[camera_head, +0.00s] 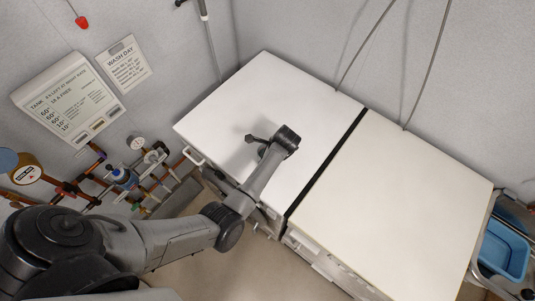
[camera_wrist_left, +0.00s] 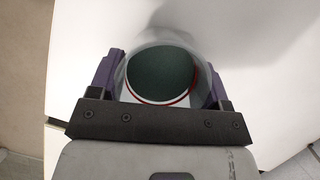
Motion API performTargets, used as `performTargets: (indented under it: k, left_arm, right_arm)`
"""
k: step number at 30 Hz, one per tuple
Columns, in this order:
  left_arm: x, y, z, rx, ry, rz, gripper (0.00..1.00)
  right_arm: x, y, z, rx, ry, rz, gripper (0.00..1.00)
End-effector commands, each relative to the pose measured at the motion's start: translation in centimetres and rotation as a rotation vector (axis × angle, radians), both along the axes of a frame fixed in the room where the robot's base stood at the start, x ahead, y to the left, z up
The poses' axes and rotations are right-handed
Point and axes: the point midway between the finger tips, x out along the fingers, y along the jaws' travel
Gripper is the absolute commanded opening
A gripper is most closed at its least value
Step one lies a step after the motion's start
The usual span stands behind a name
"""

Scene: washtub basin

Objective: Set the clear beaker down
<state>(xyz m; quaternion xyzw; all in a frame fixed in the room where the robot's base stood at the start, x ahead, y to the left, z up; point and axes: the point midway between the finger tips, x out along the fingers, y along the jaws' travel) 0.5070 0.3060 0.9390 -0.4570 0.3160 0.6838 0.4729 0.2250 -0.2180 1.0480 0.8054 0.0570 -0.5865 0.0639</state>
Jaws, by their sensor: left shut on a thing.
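The clear beaker (camera_wrist_left: 120,72) is in the left wrist view, seen from above as a round transparent rim. A dark green disc with a red and white edge (camera_wrist_left: 160,75) shows through it; I cannot tell whether it is inside or beneath. My left gripper (camera_wrist_left: 161,66) is shut on the beaker, one purple finger on each side. In the head view my left gripper (camera_head: 260,143) is over the left white top (camera_head: 290,85), and my wrist mostly hides the beaker. Whether the beaker touches the top is unclear. My right gripper is not in view.
A second, cream top (camera_head: 400,190) lies to the right, past a dark gap (camera_head: 325,165). Both tops look bare. A blue basin (camera_head: 503,250) is at the far right. Pipes and gauges (camera_head: 130,175) line the left wall. Two hanging cables (camera_head: 427,65) come down behind the tops.

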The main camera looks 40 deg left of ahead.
Motion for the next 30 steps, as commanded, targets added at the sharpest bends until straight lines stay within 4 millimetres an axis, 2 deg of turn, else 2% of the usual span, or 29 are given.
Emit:
performTargets:
  k: [9,10,17,25,30]
  left_arm:
    - [0.1,0.0,-0.6,-0.001,-0.001,0.0,0.37]
    - [0.0,0.0,-0.4,-0.001,-0.001,0.0,0.74]
    - [0.0,0.0,-0.4,0.0,0.0,0.0,0.96]
    - [0.0,0.0,-0.2,0.0,0.0,0.0,0.96]
    - [0.2,-0.3,1.3,-0.002,-0.001,-0.001,0.96]
  right_arm:
    - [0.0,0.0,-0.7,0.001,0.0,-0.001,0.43]
    - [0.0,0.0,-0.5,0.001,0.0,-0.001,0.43]
    - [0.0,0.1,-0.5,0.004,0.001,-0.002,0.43]
    - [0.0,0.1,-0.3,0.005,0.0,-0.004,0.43]
    - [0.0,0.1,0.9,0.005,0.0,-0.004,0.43]
